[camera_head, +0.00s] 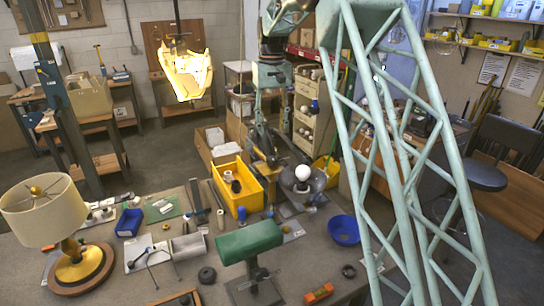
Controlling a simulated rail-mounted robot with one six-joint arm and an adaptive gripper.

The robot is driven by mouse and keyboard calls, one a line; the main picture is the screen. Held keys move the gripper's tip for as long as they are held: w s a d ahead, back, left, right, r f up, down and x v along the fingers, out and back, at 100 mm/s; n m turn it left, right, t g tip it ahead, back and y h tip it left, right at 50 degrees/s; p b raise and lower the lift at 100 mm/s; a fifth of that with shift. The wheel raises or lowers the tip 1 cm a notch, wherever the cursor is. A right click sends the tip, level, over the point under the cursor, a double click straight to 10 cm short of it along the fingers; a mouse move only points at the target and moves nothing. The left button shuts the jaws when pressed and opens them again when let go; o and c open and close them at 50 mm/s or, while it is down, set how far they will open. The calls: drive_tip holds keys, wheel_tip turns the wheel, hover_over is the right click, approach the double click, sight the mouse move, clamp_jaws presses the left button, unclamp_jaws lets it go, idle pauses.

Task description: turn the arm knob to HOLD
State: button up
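A lamp head with a grey dish (317,184) and a white round bulb (302,172) sits at the back of the workbench, right of the yellow tray. The mint-green arm comes down from the top centre. My dark gripper (267,158) hangs at its lower end, just left of the lamp head and over the tray's right edge. Its fingers blend with dark parts behind them, so I cannot tell whether they are open or touching anything. The arm knob and any HOLD marking are too small or hidden to make out.
The yellow tray (216,171) holds small parts. A green-topped stand (248,241), a blue bowl (343,229) and a cream-shaded lamp (43,209) stand on the workbench (205,262). A mint-green lattice (408,175) blocks the right side. A lit yellow lamp (187,75) hangs behind.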

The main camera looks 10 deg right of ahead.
sight(272, 158)
wheel_tip(272, 158, down, 12)
drive_tip(key=shift+f, duration=0.2)
idle(0.5)
drive_tip(key=shift+c, duration=0.4)
drive_tip(key=c, duration=0.8)
